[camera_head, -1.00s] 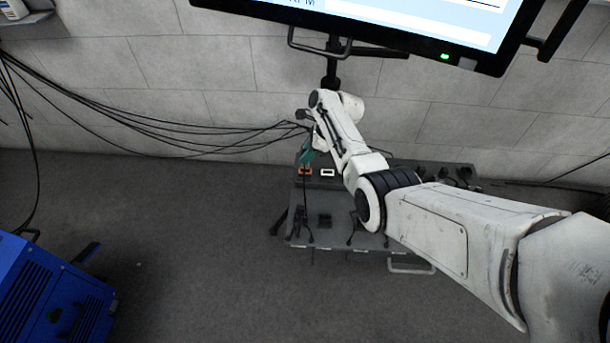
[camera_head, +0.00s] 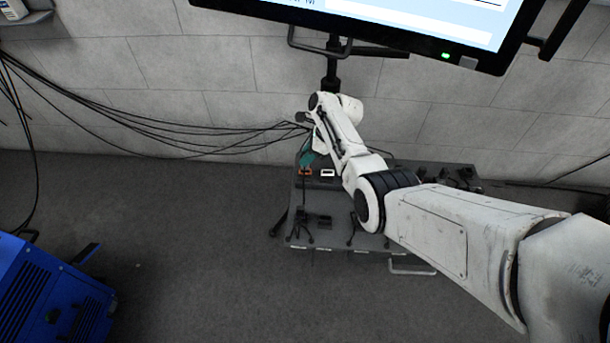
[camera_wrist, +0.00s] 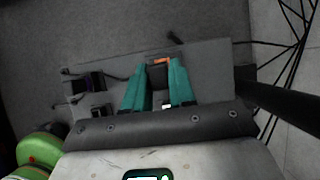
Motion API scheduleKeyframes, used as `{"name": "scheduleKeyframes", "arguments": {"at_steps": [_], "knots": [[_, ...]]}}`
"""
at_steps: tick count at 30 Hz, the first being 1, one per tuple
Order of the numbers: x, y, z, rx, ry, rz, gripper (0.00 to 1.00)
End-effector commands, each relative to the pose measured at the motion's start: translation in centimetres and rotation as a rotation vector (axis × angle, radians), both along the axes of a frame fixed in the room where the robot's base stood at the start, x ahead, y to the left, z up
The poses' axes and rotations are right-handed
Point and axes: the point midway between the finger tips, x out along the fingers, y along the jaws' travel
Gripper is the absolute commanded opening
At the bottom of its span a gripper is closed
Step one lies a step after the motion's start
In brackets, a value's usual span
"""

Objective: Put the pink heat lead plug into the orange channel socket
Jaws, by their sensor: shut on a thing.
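The orange channel socket (camera_head: 305,172) is on the back left of the grey panel, beside a white socket. In the wrist view the orange (camera_wrist: 162,61) shows just past my fingertips. My gripper (camera_head: 307,158) has teal fingers and is over the orange socket, seen from above. In the wrist view my gripper (camera_wrist: 159,70) is closed on a dark block (camera_wrist: 158,76), the body of a plug. No pink shows on it at this size. I cannot tell whether the plug touches the socket or is inside it.
The grey panel (camera_head: 340,238) carries dark connectors (camera_head: 317,220) and short leads. A white socket (camera_head: 327,173) sits right of the orange one. Black cables (camera_head: 170,130) hang along the wall at left. A monitor (camera_head: 400,22) overhangs the back. A blue machine (camera_head: 55,300) stands front left.

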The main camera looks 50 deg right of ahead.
Motion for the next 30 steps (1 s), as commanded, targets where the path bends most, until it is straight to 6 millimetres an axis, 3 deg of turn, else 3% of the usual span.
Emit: {"name": "scheduleKeyframes", "arguments": {"at_steps": [30], "knots": [[0.0,0.0,-2.8,0.0,0.0,0.0,0.0]]}}
